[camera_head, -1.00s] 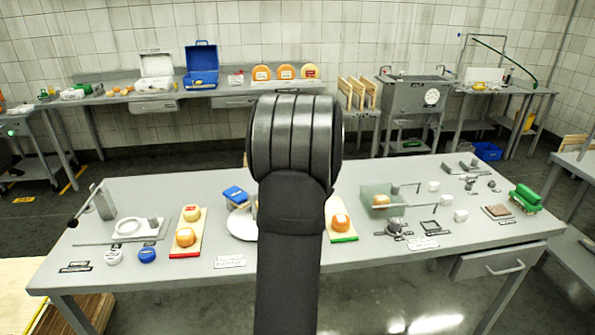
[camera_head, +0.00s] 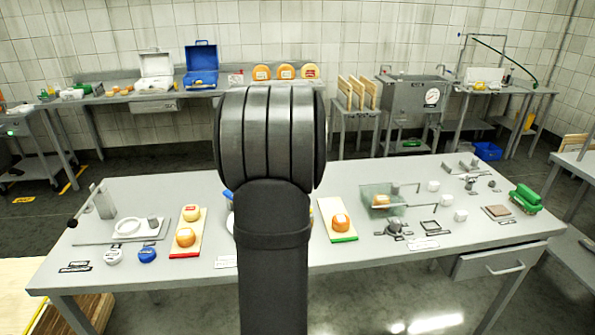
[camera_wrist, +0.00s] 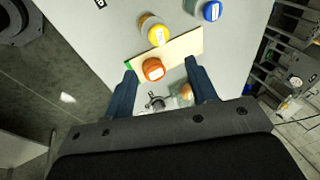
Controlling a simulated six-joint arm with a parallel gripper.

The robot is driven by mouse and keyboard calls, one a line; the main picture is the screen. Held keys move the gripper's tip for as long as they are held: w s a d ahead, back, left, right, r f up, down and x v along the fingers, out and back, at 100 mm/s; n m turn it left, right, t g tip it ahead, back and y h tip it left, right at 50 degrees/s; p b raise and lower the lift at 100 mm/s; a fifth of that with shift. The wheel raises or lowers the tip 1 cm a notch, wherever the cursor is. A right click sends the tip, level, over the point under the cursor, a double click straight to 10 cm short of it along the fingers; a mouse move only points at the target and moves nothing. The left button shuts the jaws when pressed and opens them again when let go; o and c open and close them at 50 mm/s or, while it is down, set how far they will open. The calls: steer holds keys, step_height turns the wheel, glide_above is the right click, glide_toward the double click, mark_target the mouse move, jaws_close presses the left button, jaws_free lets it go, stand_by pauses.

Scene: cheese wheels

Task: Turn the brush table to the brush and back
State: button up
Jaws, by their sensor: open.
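My gripper (camera_wrist: 162,88) is open in the wrist view, its two dark fingers apart over the table. An orange cheese wheel (camera_wrist: 153,69) on a light board (camera_wrist: 180,50) with a green edge shows just beyond the fingertips. I cannot tell if anything lies between the fingers; no grip shows. In the head view my arm hides the gripper and most of the table's middle. Only slivers of a blue item (camera_head: 228,195) and a white round piece (camera_head: 230,223) show left of the arm. Which is the brush or the brush table, I cannot tell.
A yellow-topped pot (camera_wrist: 155,32) and a blue-topped pot (camera_wrist: 210,11) stand near the board. A red-edged board (camera_head: 187,240) carries cheese at left.

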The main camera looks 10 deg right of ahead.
steer(key=v, duration=0.6)
steer(key=shift+s+a, duration=0.1)
steer(key=shift+c, duration=0.2)
steer(key=c, duration=0.3)
steer(key=shift+f+n, duration=0.25)
steer(key=shift+n, duration=0.05)
steer(key=c, duration=0.4)
steer(key=w+f+n+y, duration=0.1)
steer(key=f+n, duration=0.1)
steer(key=w+a+f+n+y, duration=0.1)
steer(key=f+n, duration=0.1)
steer(key=w+a+f+n+y, duration=0.1)
steer(key=f+n, duration=0.1)
steer(key=shift+w+n+t, duration=0.3)
jaws_close()
steer(key=w+a+f+n+y, duration=0.1)
steer(key=w+f+n, duration=0.1)
steer(key=f, duration=0.3)
steer(key=w+a+f+n+t+y, duration=0.1)
steer(key=w+f+n, duration=0.2)
steer(key=w+f, duration=0.1)
steer(key=w+a+f+n+t, duration=0.1)
steer(key=w+f+n, duration=0.2)
steer(key=w+f, duration=0.1)
steer(key=shift+w+f+y, duration=0.1)
steer(key=shift+f+y, duration=0.3)
steer(key=shift+f, duration=0.45)
